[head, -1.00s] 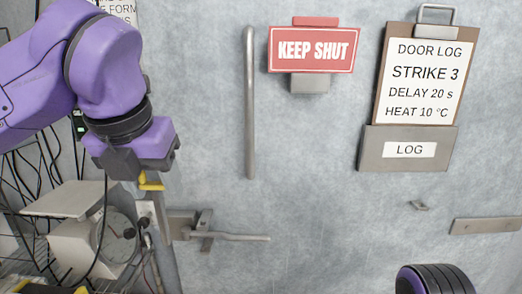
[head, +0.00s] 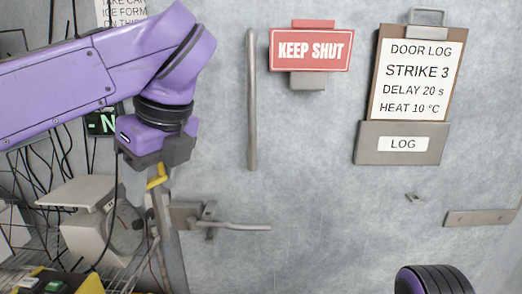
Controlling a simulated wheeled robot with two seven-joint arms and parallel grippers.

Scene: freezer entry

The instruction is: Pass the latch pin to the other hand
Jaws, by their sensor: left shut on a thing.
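My left gripper (head: 150,180) points down at the left edge of the door and is shut on the latch pin (head: 157,176). Only a yellow part of the pin shows at the fingers; the rest is hidden or too small to make out. The gripper is just above and left of the metal door latch (head: 186,214), and I cannot tell whether the pin touches it. My right gripper is out of view; only a black and purple part of my right arm shows at the bottom right.
The latch's lever handle (head: 240,226) sticks out to the right. A vertical bar handle (head: 252,100), a red sign (head: 311,50) and a log holder (head: 400,157) are on the door.

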